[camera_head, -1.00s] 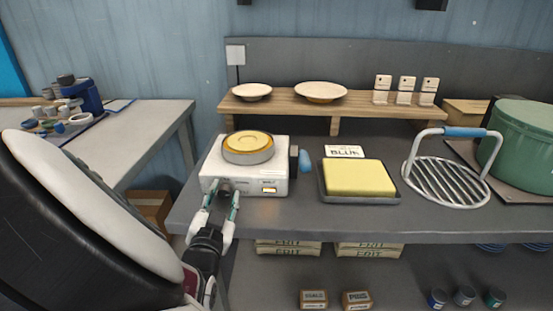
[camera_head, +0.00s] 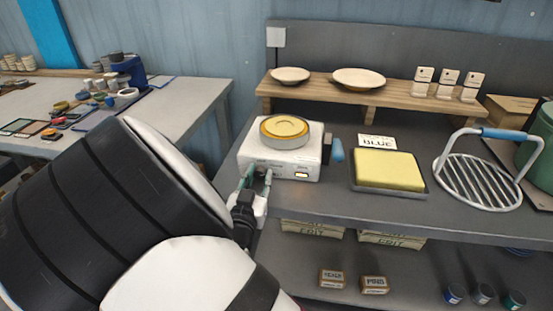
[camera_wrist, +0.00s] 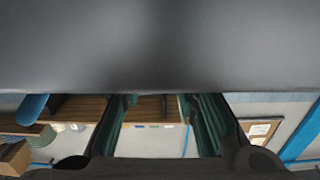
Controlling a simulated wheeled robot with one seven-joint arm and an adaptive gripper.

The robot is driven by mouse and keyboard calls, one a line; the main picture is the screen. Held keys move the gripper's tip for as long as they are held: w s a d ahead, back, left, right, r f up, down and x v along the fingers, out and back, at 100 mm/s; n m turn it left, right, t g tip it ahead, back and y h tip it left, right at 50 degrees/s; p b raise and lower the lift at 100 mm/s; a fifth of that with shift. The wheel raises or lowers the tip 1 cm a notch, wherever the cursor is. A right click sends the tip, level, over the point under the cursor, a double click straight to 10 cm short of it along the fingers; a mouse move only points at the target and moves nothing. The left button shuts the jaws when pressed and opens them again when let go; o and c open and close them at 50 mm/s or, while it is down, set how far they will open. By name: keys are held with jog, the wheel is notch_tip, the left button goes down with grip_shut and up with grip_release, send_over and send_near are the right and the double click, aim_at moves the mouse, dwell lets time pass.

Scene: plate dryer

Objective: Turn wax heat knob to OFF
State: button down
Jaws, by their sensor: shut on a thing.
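The wax heater (camera_head: 300,167) is a white box near the left end of the grey bench, with a round pot of yellow wax (camera_head: 284,127) on top. A small lit panel (camera_head: 302,175) shows on its front right. The heat knob is on its front left. My gripper (camera_head: 258,174) is at that corner, its greenish fingers either side of the knob and shut on it. The fingers mostly hide the knob, and its setting cannot be read. In the wrist view my gripper's fingers (camera_wrist: 160,115) frame the lower middle, and a blurred grey surface fills the top.
A wooden shelf (camera_head: 325,88) with two dishes stands behind the heater. A blue-handled part (camera_head: 337,150) is at its right side. A yellow slab (camera_head: 388,168) in a dark tray and a wire rack (camera_head: 476,185) stand further right. A side table (camera_head: 190,100) is at left.

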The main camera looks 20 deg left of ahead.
jog(key=shift+n+p, duration=0.6)
jog(key=shift+n, duration=0.2)
jog(key=c, duration=1.2)
grip_release()
jog(key=shift+c, duration=0.2)
jog(key=shift+s, duration=0.1)
jog(key=v, duration=1.2)
